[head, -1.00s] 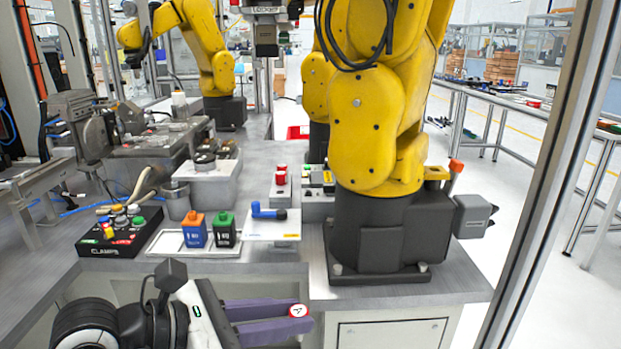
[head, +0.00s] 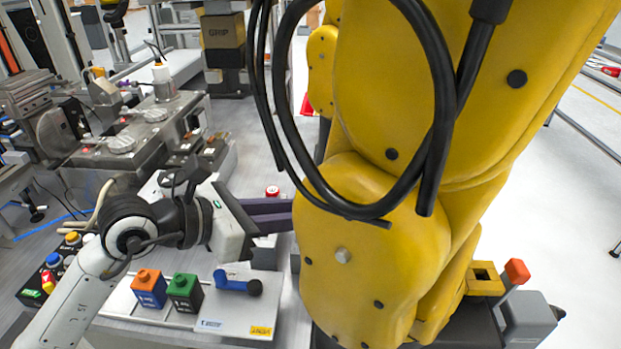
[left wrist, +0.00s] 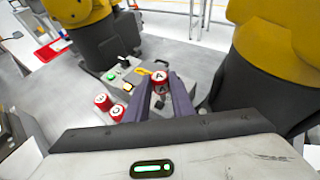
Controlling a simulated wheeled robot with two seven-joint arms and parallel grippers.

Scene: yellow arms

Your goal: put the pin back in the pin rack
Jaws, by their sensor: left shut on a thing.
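The pin has a red-and-white round cap marked A (left wrist: 160,78). It sits between the purple fingertips of my left gripper (left wrist: 163,84), which is shut on it. In the head view my left gripper (head: 268,214) reaches right, its tips and the pin hidden behind the yellow arm. Two similar red-and-white pins (left wrist: 103,101) (left wrist: 117,112) stand left of my fingers in the wrist view, apparently in the pin rack, whose body is mostly hidden by my gripper. One red cap (head: 272,191) shows just above my fingers in the head view. My right gripper is not in view.
A big yellow robot arm (head: 375,240) with hanging black cables stands close to my left fingertips. A grey control box (left wrist: 128,78) with buttons lies beyond the pins. Orange (head: 149,288) and green (head: 184,291) blocks and a blue handle (head: 237,283) are below my arm.

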